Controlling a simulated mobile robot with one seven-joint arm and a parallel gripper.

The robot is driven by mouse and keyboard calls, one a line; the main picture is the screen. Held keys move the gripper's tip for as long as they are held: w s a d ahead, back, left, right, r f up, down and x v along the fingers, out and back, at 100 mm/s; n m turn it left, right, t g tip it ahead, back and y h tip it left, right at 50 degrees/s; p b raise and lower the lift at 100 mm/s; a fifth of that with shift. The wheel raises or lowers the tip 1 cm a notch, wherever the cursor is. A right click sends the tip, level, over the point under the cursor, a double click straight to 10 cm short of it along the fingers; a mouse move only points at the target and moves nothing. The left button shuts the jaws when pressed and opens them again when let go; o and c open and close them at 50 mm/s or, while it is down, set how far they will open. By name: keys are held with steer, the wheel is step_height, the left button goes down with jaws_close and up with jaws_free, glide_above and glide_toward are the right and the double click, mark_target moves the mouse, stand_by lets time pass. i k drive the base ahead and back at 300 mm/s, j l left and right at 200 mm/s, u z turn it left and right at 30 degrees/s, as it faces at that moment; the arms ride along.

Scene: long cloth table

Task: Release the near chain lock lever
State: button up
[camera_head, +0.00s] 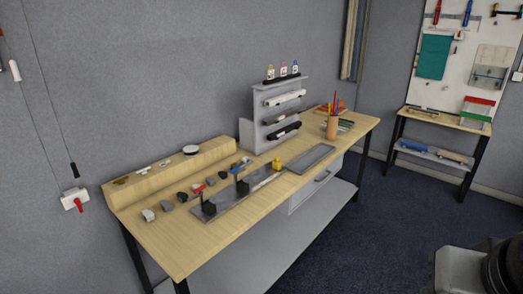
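A white block with a red lever (79,206) is mounted on the grey wall at the left, just beyond the left end of the workbench. The red lever slants downward from the block. A thin dark line runs down the wall to a black handle-like piece (73,170) just above the block. A white, capsule-like piece (14,70) hangs on another thin line at the upper left, with a small red part at the picture edge. I cannot tell individual chain links. My gripper is not in view; a grey and black part of my own body shows at the lower right.
A wooden workbench (225,222) runs along the wall, holding small tools, dark stands, a grey rack (258,118) and a pencil cup (332,127). A smaller table (440,119) stands below a pegboard at the right. The dark blue floor (375,215) between is clear.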

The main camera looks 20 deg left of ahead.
mark_target(77, 201)
steer(key=u, duration=2.3)
steer(key=i+l, duration=0.15)
steer(key=i, duration=0.5)
steer(key=i+l, duration=0.15)
steer(key=i, duration=0.5)
steer(key=j+u, duration=0.05)
